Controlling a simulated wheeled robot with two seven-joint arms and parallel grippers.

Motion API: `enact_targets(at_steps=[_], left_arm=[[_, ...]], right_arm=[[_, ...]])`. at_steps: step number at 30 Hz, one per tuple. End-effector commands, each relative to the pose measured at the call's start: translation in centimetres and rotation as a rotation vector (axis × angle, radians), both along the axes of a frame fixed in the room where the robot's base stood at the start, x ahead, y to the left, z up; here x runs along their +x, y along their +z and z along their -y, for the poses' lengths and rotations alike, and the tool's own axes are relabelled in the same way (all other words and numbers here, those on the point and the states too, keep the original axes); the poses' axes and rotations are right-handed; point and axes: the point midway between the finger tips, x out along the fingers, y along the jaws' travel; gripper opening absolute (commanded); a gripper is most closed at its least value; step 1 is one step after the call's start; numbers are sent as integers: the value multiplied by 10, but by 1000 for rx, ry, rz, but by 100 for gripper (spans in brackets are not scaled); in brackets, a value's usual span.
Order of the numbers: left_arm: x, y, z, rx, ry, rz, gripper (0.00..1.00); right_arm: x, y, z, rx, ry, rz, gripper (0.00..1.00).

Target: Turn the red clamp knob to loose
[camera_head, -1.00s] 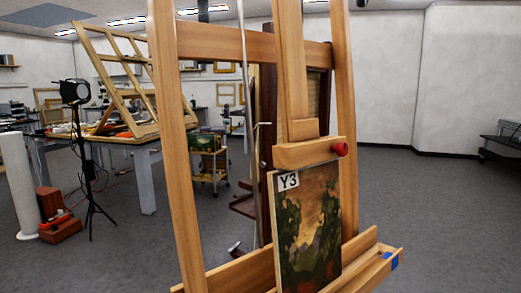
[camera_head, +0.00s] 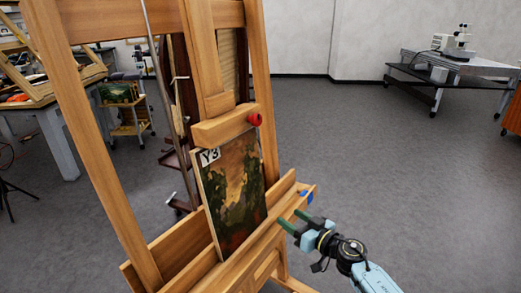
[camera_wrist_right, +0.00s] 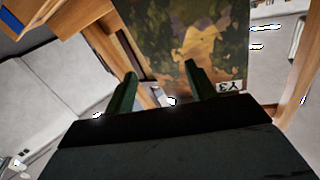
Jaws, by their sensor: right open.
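The red clamp knob (camera_head: 255,120) sits at the right end of the wooden clamp block (camera_head: 225,126) on the easel. The block is above a painting (camera_head: 235,190) labelled Y3, which stands on the easel ledge. My right gripper (camera_head: 289,216) is open and empty, in front of the ledge's right end, below and to the right of the knob and apart from it. In the right wrist view, the green fingers (camera_wrist_right: 161,84) are spread and the painting (camera_wrist_right: 185,40) appears upside down beyond them. I cannot make out the knob there. My left gripper is not in view.
The easel's right upright (camera_head: 262,85) rises just behind the knob. The ledge (camera_head: 285,210) juts out under the painting, with a blue patch near its right end. The floor (camera_head: 400,170) to the right is clear up to a table (camera_head: 460,65) with a microscope.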

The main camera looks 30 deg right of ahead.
Motion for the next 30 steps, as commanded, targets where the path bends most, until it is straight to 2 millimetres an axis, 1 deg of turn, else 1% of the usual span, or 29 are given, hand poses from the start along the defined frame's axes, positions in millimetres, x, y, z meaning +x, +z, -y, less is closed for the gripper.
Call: enact_targets(at_steps=[1,2,3,6,9,10,12,14,17,19,23,30], left_arm=[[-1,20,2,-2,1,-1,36],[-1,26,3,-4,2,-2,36],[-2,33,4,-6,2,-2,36],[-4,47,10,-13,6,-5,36],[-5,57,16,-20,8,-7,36],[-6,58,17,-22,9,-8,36],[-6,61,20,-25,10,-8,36],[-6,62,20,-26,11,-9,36],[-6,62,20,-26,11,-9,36],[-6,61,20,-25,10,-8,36],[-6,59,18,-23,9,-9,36],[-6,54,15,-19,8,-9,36]], right_arm=[[9,61,1,0,34,47,55],[12,86,1,3,52,62,55],[15,118,0,6,74,77,55],[17,182,1,4,104,95,55],[16,224,4,1,108,96,55],[15,233,5,-1,106,95,55],[14,248,6,1,102,93,55],[14,254,7,2,101,90,55],[20,258,5,4,97,90,55],[28,257,3,5,97,89,55],[51,257,-5,7,97,91,55],[97,256,-21,6,97,90,55]])
